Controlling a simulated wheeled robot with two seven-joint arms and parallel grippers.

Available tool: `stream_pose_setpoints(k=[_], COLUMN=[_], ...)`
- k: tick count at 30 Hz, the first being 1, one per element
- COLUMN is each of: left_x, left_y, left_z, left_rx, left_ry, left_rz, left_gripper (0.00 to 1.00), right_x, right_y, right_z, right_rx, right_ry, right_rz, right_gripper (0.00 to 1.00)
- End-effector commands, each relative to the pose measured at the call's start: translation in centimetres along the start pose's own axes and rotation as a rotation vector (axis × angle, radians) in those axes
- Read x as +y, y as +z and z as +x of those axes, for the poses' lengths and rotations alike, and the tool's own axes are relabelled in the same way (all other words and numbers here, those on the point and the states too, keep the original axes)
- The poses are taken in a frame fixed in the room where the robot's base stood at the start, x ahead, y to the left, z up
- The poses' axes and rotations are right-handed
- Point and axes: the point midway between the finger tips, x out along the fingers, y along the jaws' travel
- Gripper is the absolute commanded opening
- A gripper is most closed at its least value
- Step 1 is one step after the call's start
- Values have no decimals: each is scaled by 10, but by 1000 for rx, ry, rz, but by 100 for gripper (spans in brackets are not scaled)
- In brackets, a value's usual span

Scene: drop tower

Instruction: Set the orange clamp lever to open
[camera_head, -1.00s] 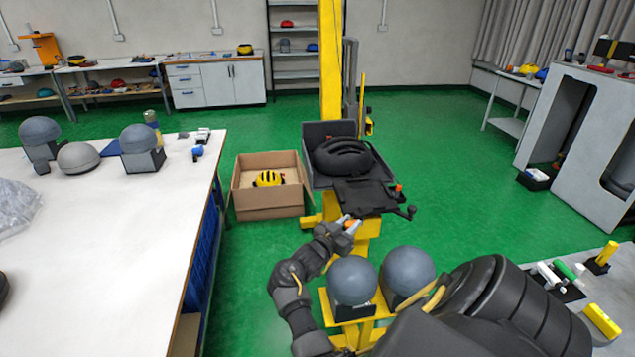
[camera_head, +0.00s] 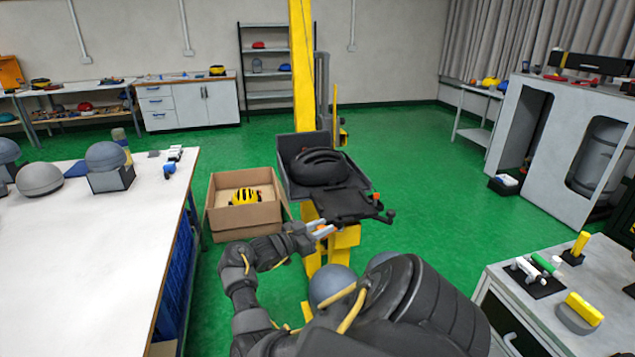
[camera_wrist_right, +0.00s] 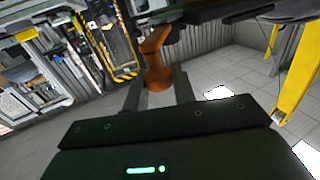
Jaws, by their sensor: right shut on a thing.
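The orange clamp lever (camera_wrist_right: 156,66) shows in the right wrist view, hanging down with its lower end between my right gripper's two fingers. My right gripper (camera_wrist_right: 158,84) is shut on it. In the head view my right gripper (camera_head: 322,229) is just under the front left edge of the black carriage plate (camera_head: 345,205) on the yellow drop tower (camera_head: 303,75). The lever is too small there to make out well. A black helmet (camera_head: 320,166) rests in the grey tray on the carriage. My left gripper is not in view.
A cardboard box (camera_head: 243,219) with a yellow helmet (camera_head: 245,196) stands left of the tower. A white table (camera_head: 80,255) is at the left. A cabinet with tools (camera_head: 535,310) is at the right. A grey headform (camera_head: 332,284) is partly hidden by my arm. Green floor is free behind.

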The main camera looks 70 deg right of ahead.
Motion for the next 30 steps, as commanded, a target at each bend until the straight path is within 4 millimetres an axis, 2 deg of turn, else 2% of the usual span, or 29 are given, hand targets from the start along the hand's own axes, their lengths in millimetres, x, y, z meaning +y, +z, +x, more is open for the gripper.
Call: stream_pose_setpoints(k=[4, 5, 9, 20, 26, 30], left_x=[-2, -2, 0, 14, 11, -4], left_y=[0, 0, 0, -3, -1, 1], left_z=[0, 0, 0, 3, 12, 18], left_rx=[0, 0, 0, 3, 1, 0], left_ry=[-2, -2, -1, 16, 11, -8], left_rz=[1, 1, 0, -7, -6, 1], left_gripper=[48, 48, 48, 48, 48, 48], right_x=[0, -1, -2, -2, -2, -2], right_y=[-1, -2, -1, 0, 3, 2], right_z=[1, 1, -1, -9, -44, -72], right_rx=[2, 2, 2, -1, -2, -2], right_ry=[0, -1, -3, -6, -6, -6], right_rz=[2, 2, 2, 3, 3, 4], right_gripper=[0, 30, 46, 46, 46, 46])
